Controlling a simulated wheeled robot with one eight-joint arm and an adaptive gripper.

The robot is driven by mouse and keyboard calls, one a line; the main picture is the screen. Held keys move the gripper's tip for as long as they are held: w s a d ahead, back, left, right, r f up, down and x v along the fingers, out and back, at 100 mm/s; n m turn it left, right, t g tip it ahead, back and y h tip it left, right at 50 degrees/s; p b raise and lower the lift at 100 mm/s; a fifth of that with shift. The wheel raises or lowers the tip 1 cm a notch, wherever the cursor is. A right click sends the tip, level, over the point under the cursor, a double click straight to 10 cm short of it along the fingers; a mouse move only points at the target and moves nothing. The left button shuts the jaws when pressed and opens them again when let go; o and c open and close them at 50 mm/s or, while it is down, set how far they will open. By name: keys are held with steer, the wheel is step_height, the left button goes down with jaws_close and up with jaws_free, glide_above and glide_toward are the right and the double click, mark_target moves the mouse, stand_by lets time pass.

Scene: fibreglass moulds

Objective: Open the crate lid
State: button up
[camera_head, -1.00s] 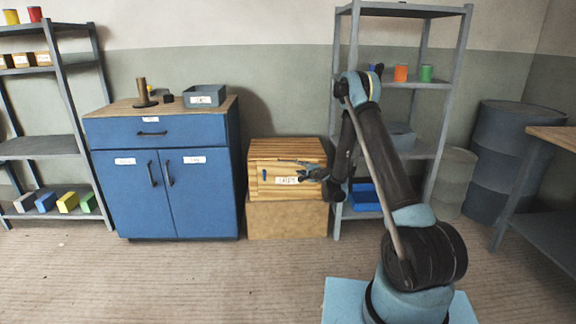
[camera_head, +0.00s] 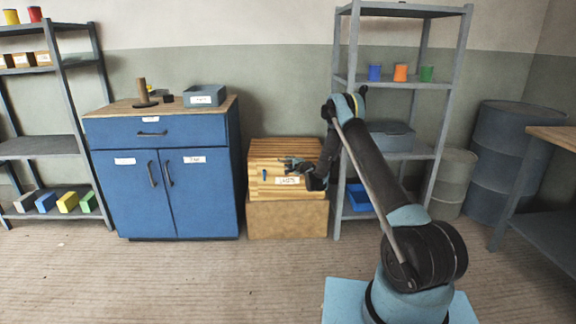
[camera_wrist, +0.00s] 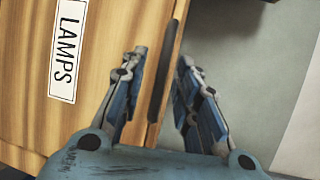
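The wooden crate (camera_head: 258,190) has a striped top, its lid (camera_head: 285,148), which looks closed. A white label shows on its front and reads LAMPS in the wrist view (camera_wrist: 66,50). My gripper (camera_head: 286,163) is in front of the crate's upper front in the head view. In the wrist view my gripper (camera_wrist: 163,57) is open, its fingers apart on either side of a dark, narrow handle-like strip (camera_wrist: 168,75) along the crate's edge. I cannot tell whether either finger touches it. My gripper hides part of the crate front in the head view.
The crate stands on a plain brown box (camera_head: 288,220). A blue cabinet (camera_head: 140,185) is close on its left. A grey shelf (camera_head: 395,156) with cups and a blue bin (camera_head: 358,198) is close on its right. The floor (camera_head: 200,280) in front is clear.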

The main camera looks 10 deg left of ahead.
steer(key=shift+x, duration=0.95)
steer(key=shift+s, duration=0.1)
jaws_close()
steer(key=shift+d+r+g, duration=0.2)
steer(key=shift+r+g, duration=0.1)
steer(key=shift+r, duration=0.05)
